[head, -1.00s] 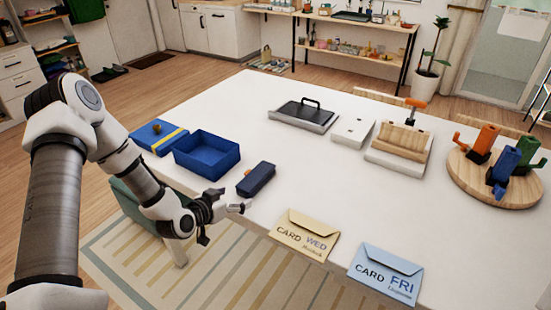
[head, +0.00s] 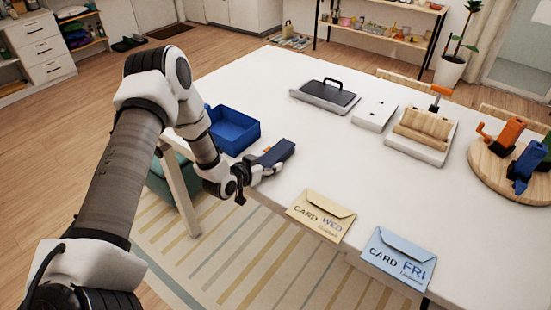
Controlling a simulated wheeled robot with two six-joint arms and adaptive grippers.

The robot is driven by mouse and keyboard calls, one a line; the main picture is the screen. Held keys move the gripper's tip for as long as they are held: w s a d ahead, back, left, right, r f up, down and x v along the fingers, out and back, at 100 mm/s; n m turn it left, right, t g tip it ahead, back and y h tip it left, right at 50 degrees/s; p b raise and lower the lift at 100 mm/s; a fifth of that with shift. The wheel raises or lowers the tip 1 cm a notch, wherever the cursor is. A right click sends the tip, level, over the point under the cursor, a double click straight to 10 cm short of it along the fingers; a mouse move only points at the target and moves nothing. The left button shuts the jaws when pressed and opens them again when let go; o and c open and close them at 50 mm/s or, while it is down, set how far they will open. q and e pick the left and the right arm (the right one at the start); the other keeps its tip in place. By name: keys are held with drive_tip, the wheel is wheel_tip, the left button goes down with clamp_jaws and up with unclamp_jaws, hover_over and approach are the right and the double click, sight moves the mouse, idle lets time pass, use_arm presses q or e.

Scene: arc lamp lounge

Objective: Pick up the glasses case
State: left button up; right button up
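The glasses case (head: 279,151) is a dark blue, elongated box lying on the white table (head: 330,150) near its front left edge. My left gripper (head: 270,171) is at the near left end of the case, very close to it. One pale finger shows along the case's near side; the other is not clearly visible. I cannot tell whether the fingers touch the case or how far apart they are. The case appears to rest on the table. My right gripper is not in view.
An open blue box (head: 234,132) stands just behind the case. A yellow envelope (head: 321,215) and a blue envelope (head: 398,258) lie along the front edge. A black-handled tray (head: 325,97), a white plate (head: 375,117) and a wooden holder (head: 422,130) stand farther back.

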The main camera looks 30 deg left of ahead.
use_arm(q)
drive_tip(key=shift+d, duration=0.1)
drive_tip(key=shift+r, duration=0.1)
